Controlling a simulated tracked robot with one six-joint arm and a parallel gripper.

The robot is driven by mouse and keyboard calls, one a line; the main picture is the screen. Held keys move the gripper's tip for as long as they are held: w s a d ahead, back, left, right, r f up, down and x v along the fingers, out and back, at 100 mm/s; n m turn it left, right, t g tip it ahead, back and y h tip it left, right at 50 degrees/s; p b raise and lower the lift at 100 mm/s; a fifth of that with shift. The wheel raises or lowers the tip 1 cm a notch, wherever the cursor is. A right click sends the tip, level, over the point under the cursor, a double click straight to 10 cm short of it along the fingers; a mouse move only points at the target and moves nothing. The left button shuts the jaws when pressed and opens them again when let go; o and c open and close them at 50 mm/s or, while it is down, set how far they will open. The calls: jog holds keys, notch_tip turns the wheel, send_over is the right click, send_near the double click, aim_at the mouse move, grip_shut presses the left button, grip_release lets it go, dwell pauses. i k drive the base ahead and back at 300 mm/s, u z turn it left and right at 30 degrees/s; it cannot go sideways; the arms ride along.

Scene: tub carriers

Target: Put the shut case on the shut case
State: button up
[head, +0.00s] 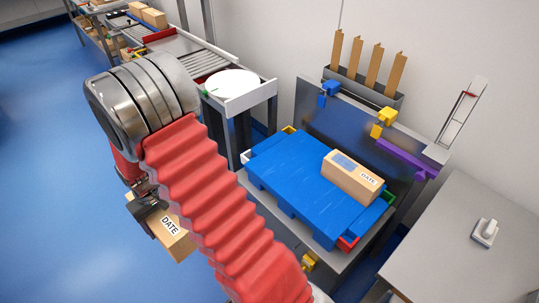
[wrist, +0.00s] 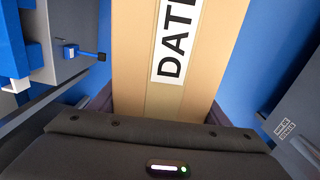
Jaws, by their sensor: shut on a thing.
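One shut cardboard case (head: 161,228) with a white DATE label hangs at the lower left of the head view, beside my red-sleeved arm. My gripper (head: 143,196) is shut on it; my arm hides part of both. In the wrist view the held case (wrist: 205,60) fills the middle, between the dark jaws (wrist: 160,108). A second shut case (head: 352,178), tan with a DATE label and a blue patch on top, lies on the blue pallet (head: 283,178) near its right side. The held case is well apart from it, to the left.
The pallet sits on a grey stand with a dark back panel (head: 345,125) and blue, yellow and purple fittings. A round white plate (head: 232,83) stands behind left, near a roller conveyor (head: 185,50). A grey table (head: 455,245) is at right. Blue floor is open at left.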

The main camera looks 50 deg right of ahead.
aim_at(354, 170)
jog(key=z, duration=0.25)
jog(key=i, duration=0.95)
jog(key=z, duration=0.45)
